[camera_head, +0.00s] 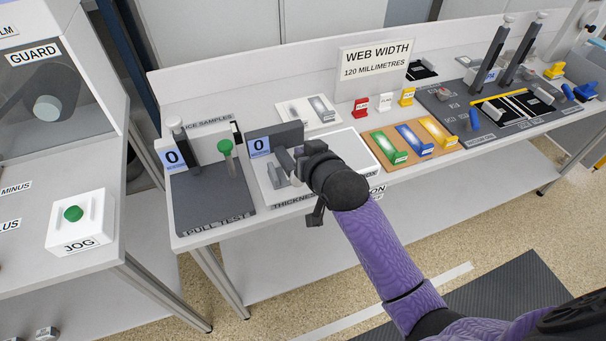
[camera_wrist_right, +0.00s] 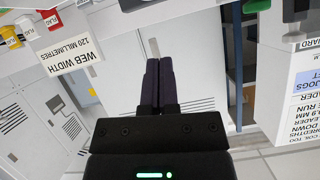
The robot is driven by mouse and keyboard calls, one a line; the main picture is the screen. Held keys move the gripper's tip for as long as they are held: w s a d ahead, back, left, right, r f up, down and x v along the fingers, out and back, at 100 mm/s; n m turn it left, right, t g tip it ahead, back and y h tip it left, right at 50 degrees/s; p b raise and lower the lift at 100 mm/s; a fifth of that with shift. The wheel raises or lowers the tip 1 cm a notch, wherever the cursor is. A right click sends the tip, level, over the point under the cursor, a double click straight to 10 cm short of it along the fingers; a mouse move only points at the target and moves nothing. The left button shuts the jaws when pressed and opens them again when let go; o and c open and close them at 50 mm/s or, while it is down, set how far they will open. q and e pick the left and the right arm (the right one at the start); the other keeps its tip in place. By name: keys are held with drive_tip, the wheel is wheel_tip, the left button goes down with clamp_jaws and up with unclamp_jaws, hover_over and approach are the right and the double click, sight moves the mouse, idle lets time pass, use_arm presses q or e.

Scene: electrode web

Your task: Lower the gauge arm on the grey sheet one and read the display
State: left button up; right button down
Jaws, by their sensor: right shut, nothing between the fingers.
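The thickness gauge (camera_head: 261,139) stands on the bench with a dark upright back and a pale base. Its small display (camera_head: 258,147) reads 0. Grey parts of the gauge (camera_head: 277,176) show just left of my right gripper; I cannot tell the arm from a grey sheet there. My right gripper (camera_head: 303,167) is beside the gauge's right side, seen largely from behind, so contact is unclear. In the right wrist view the fingers (camera_wrist_right: 158,64) are together and empty. My left gripper is not in view.
The pull test stand (camera_head: 212,200) is left of the gauge, its display (camera_head: 173,157) at 0. Behind is a samples tray (camera_head: 291,112). A white box (camera_head: 354,149) and coloured holders (camera_head: 389,147) are to the right. The web width sign (camera_head: 375,62) stands behind.

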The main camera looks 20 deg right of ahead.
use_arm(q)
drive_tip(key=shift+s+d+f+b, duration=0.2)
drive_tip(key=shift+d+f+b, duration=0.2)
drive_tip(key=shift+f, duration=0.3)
use_arm(e)
drive_tip(key=f, duration=0.2)
drive_tip(key=s+f, duration=0.1)
drive_tip(key=shift+a+f, duration=0.25)
drive_tip(key=shift+f, duration=0.15)
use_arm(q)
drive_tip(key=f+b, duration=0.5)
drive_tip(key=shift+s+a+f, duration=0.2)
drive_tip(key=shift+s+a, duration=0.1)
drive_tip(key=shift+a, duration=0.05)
use_arm(e)
wheel_tip(320, 180, down, 6)
drive_tip(key=s+t, duration=0.2)
drive_tip(key=shift+s+t, duration=0.2)
drive_tip(key=shift+t, duration=0.2)
